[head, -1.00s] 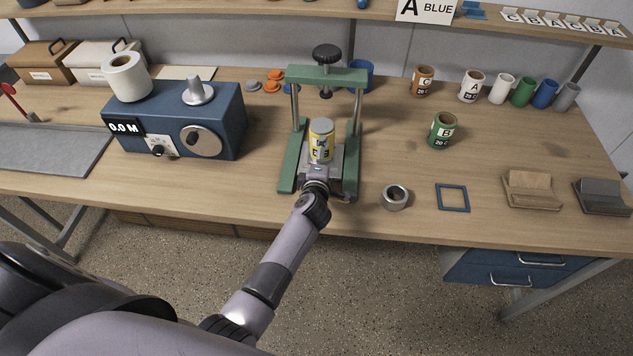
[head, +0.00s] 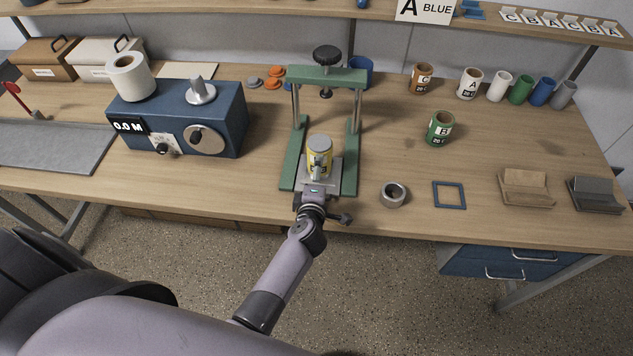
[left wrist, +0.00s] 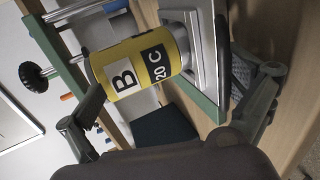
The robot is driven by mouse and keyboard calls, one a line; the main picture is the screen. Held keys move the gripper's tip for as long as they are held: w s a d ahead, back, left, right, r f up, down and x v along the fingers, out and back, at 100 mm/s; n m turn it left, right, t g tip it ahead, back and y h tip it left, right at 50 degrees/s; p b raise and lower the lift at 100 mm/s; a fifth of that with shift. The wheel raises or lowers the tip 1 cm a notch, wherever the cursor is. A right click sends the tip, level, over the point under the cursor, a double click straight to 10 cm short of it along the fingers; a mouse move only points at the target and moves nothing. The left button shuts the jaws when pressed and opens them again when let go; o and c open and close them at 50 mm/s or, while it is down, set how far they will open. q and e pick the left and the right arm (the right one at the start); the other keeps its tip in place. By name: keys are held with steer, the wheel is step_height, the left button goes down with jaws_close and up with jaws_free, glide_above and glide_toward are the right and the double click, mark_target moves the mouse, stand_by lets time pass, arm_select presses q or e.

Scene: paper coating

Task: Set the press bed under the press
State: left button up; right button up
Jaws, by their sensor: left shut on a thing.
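The green press (head: 326,76) stands mid-table with a black knob on its top beam. The press bed (head: 335,174) is a flat grey metal plate at the front, between the press's two green feet. A yellow can (head: 320,157) marked B 20°C stands on it; in the left wrist view the can (left wrist: 140,65) meets the stepped grey plate (left wrist: 208,50). My left gripper (head: 316,186) is at the front of the bed and shut on it, its fingers on either side of can and plate. The exact contact is hidden. My right gripper is not in view.
A blue machine (head: 180,118) stands left of the press. A metal ring (head: 393,194), a blue square frame (head: 449,195) and a green roll (head: 439,129) lie or stand to the right. The table's front edge is close below the press. Open tabletop lies between these things.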

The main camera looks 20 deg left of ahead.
arm_select(q)
steer(key=shift+t, duration=0.4)
steer(key=r, duration=0.4)
steer(key=shift+s+d+r+p, duration=0.25)
steer(key=shift+s+r+p, duration=0.05)
steer(key=shift+s+p, duration=0.1)
steer(key=shift+c, duration=0.4)
steer(key=v, duration=0.4)
steer(key=shift+w+d, duration=0.1)
steer(key=c, duration=1.4)
steer(key=shift+o, duration=0.2)
steer(key=shift+s+d+f+p, duration=0.1)
steer(key=shift+s+p, duration=0.1)
steer(key=shift+s, duration=0.2)
steer(key=shift+s+d+f+p, duration=0.1)
steer(key=shift+s+f+p, duration=0.1)
steer(key=shift+s, duration=0.2)
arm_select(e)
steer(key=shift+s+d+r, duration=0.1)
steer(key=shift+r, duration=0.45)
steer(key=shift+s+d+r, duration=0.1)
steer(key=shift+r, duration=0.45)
arm_select(q)
steer(key=shift+w, duration=0.1)
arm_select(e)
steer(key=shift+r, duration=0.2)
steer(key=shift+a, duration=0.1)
